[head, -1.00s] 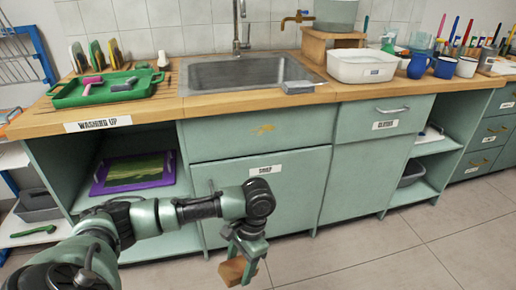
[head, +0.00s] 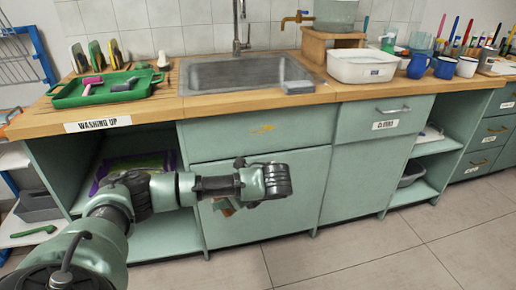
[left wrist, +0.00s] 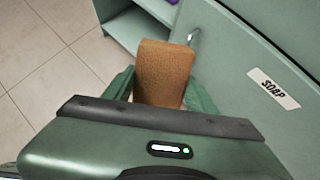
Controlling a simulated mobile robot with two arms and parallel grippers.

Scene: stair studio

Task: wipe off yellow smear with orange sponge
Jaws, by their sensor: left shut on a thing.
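The yellow smear (head: 263,128) is a small mark on the pale green front panel below the sink. My left gripper (left wrist: 160,95) is shut on the orange sponge (left wrist: 164,70), which sticks out between the fingers in the left wrist view. In the head view my forearm and wrist hide most of the gripper; it is in front of the lower cabinet door, below the smear, and the sponge is apart from the smear. The smear is not in the left wrist view. My right gripper is in neither view.
The wooden worktop (head: 150,110) juts out above the panel. A drawer handle (head: 393,110) sticks out to the right. A green tray (head: 75,100), the sink (head: 240,75) and a white basin (head: 350,68) are on top. The SOAP label (left wrist: 273,88) is on the door. The floor in front is clear.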

